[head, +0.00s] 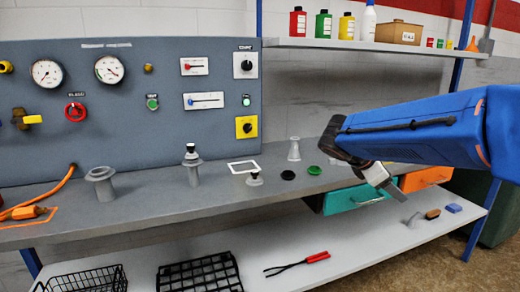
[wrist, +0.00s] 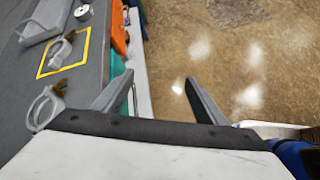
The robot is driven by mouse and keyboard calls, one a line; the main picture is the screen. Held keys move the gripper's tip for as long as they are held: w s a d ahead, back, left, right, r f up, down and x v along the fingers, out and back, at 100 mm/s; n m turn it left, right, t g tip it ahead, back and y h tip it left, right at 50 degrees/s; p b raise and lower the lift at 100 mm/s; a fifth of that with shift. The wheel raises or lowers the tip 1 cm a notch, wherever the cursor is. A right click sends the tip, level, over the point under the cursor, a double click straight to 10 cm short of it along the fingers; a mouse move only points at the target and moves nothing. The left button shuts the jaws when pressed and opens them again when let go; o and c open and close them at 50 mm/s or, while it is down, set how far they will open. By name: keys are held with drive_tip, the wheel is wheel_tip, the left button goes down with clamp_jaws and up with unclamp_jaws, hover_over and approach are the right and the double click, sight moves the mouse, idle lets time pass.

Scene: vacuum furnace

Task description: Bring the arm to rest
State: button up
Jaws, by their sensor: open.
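My arm reaches in from the right in the head view, over the right part of the bench. My gripper (head: 388,186) points down and to the right, in front of the teal drawer (head: 350,197). In the wrist view my gripper (wrist: 160,88) has its two fingers spread wide apart, with nothing between them. Below the fingers are the bench's front edge and the bare floor (wrist: 220,45). The gripper touches nothing that I can see. Part of the bench behind the arm is hidden in the head view.
A panel (head: 140,110) with gauges stands behind. The lower shelf (head: 360,245) holds baskets and red-handled tongs (head: 297,264). The wrist view shows clear handled parts (wrist: 45,105) on the bench.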

drive_tip(key=s+a+f+m+y, duration=0.2)
drive_tip(key=s+f+m+y, duration=0.1)
drive_tip(key=s, duration=0.6)
drive_tip(key=s+a+f+m+t+y, duration=0.1)
drive_tip(key=s+a+f+m+y, duration=0.2)
drive_tip(key=s+f+m, duration=0.3)
drive_tip(key=s+a+f+m+y, duration=0.3)
drive_tip(key=s+m, duration=0.5)
drive_tip(key=s, duration=0.3)
drive_tip(key=shift+s+a+f+y, duration=0.3)
drive_tip(key=shift+f+y, duration=0.1)
drive_tip(key=shift+f, duration=0.4)
